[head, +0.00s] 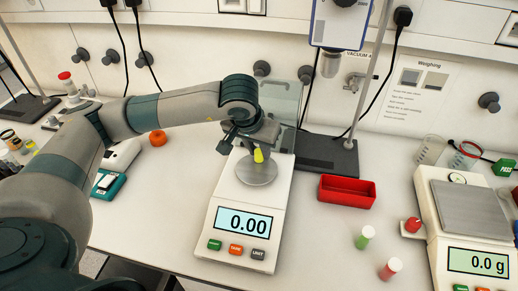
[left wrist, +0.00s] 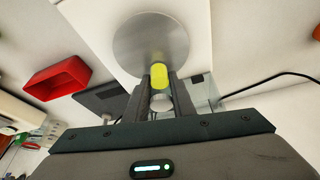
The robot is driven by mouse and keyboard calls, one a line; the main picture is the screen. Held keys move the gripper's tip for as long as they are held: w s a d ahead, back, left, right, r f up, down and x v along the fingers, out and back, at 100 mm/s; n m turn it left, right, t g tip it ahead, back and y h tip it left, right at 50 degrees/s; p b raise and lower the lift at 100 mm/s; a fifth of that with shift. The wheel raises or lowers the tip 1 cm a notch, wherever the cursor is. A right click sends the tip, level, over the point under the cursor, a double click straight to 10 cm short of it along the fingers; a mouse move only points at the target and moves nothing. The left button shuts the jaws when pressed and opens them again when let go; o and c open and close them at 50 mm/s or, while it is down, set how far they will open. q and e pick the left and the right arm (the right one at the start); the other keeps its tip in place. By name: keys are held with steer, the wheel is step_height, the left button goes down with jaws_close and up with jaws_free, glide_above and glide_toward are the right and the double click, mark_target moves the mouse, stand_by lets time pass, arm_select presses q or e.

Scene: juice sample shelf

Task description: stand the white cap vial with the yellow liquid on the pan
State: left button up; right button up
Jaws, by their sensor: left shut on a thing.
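The vial with yellow liquid (head: 258,155) is held over the round metal pan (head: 257,175) of the near white balance. My left gripper (head: 257,146) is shut on this vial and hides its upper part in the head view. In the left wrist view the yellow vial (left wrist: 159,76) sits between the fingers (left wrist: 160,92) in front of the pan (left wrist: 150,35). A pale end, perhaps the white cap, shows between the fingers. The balance display (head: 242,222) reads 0.00. The gap between vial and pan is hard to judge. My right gripper is not in view.
A clear glass shield (head: 280,108) stands behind the pan. A red tray (head: 347,190) lies to the right, with a green vial (head: 364,237) and a red vial (head: 390,269) in front. A second balance (head: 465,207) stands far right.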

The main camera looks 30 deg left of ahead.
arm_select(q)
steer(key=shift+f, duration=0.15)
steer(key=o, duration=1)
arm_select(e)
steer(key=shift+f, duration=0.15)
arm_select(q)
steer(key=shift+r, duration=0.2)
steer(key=shift+r+p, duration=0.1)
steer(key=shift+p, duration=0.2)
steer(key=shift+r+b, duration=0.2)
steer(key=shift+b, duration=0.15)
steer(key=shift+b+v, duration=1.8)
steer(key=shift+v, duration=4)
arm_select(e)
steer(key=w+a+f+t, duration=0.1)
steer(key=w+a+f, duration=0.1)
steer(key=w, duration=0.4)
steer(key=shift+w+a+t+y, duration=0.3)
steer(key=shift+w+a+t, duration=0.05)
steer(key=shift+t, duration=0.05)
